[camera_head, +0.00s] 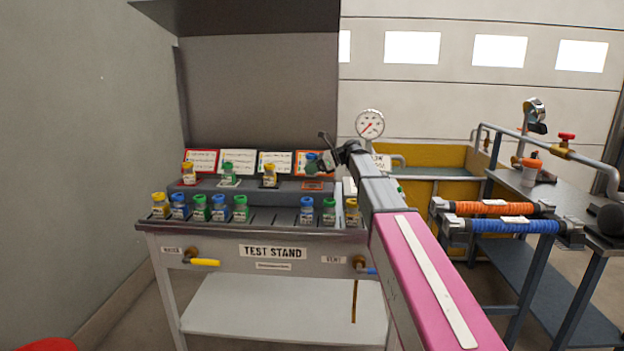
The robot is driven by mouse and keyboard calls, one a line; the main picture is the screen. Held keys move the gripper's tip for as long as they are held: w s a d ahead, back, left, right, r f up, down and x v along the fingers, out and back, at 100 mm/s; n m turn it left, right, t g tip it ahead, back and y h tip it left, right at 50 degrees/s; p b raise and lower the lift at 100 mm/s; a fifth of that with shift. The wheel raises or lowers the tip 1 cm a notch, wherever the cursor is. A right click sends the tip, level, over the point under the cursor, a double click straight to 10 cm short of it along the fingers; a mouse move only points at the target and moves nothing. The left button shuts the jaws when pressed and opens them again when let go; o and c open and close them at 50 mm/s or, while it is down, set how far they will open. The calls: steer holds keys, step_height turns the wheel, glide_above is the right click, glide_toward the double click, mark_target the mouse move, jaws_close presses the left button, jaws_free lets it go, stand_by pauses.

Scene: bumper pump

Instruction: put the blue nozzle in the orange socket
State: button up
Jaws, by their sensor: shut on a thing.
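My gripper (321,163) is at the right end of the test stand's upper step, shut on a blue nozzle (311,158). The nozzle is small and partly covered by the fingers. The orange socket (312,185) is on the step just below it, in front of an orange-edged card (301,157). It looks empty, with the nozzle held above and apart from it.
Yellow (188,174), green (228,174) and yellow (269,176) nozzles stand on the upper step, left of the orange socket. Green and yellow nozzles share the front row. A pressure gauge (370,124) rises behind my arm. Orange (495,208) and blue (515,226) hoses are at right.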

mark_target(312, 186)
steer(key=shift+w+d+f, duration=0.25)
steer(key=shift+w+f, duration=0.05)
steer(key=shift+w, duration=0.05)
steer(key=shift+f, duration=1.9)
steer(key=shift+f, duration=0.1)
steer(key=o, duration=1.1)
steer(key=shift+c, duration=0.2)
steer(key=v, duration=1.2)
steer(key=shift+s, duration=0.1)
